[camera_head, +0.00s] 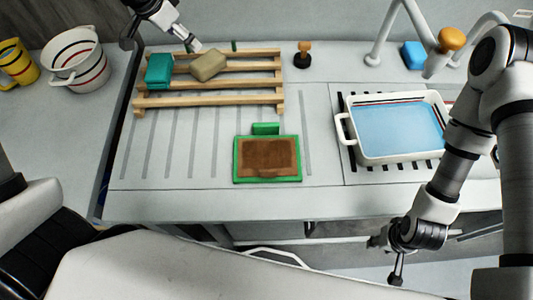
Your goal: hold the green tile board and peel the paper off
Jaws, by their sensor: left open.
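The green tile board (238,172) lies flat on the light worktop near its front edge, with a green tab on its far side. Brown paper (268,153) covers most of its face, leaving a green rim; a small brown flap shows at its near edge. My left gripper (191,40) is open at the top left, by the rack and close to a beige block, well away from the board. Whether it touches the block is unclear. My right gripper (392,262) hangs low in front of the worktop, right of and apart from the board; its fingers are too unclear to read.
A wooden slatted rack (235,83) holds a teal block (159,70) and the beige block (208,65). A white basin of blue water (343,129) stands right. A wooden-topped knob (303,52), blue sponge (412,55), white bucket (78,62) and yellow mug (17,66) stand around. Worktop beside the board is clear.

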